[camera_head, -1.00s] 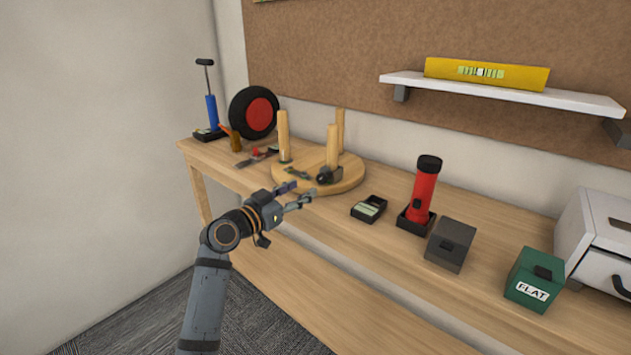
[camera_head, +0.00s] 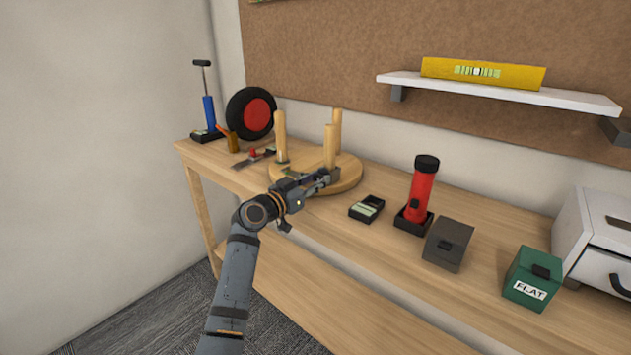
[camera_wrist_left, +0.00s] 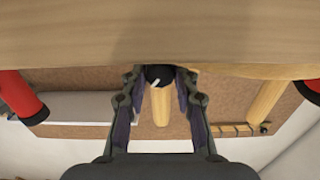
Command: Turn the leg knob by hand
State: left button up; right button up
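A round wooden stool top (camera_head: 350,182) lies on the bench with upright legs on it. The front leg (camera_head: 330,148) carries a dark knob near its foot. The knob (camera_wrist_left: 156,76), black with a white mark, shows in the left wrist view in front of that leg, between the fingertips. My left gripper (camera_head: 326,180) is at the knob in the head view and hides most of it. In the left wrist view the fingers (camera_wrist_left: 158,80) are open, one on each side of the knob; contact cannot be told. My right gripper is not in view.
A small black box (camera_head: 366,209), a red flashlight (camera_head: 423,187), a dark grey box (camera_head: 448,244) and a green FLAT box (camera_head: 532,278) stand to the right. A wheel (camera_head: 251,114) and a blue pump (camera_head: 208,112) stand at the back left.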

pick_arm(q)
grip_shut()
jog(key=shift+n, duration=0.3)
jog(key=shift+n+p, duration=0.55)
jog(key=shift+n, duration=0.55)
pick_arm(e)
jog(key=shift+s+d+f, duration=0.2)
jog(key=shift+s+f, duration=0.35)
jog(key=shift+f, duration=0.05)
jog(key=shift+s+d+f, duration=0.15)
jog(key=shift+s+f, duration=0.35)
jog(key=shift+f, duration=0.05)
pick_arm(q)
jog(key=o, duration=0.8)
grip_release()
jog(key=v, duration=1.2)
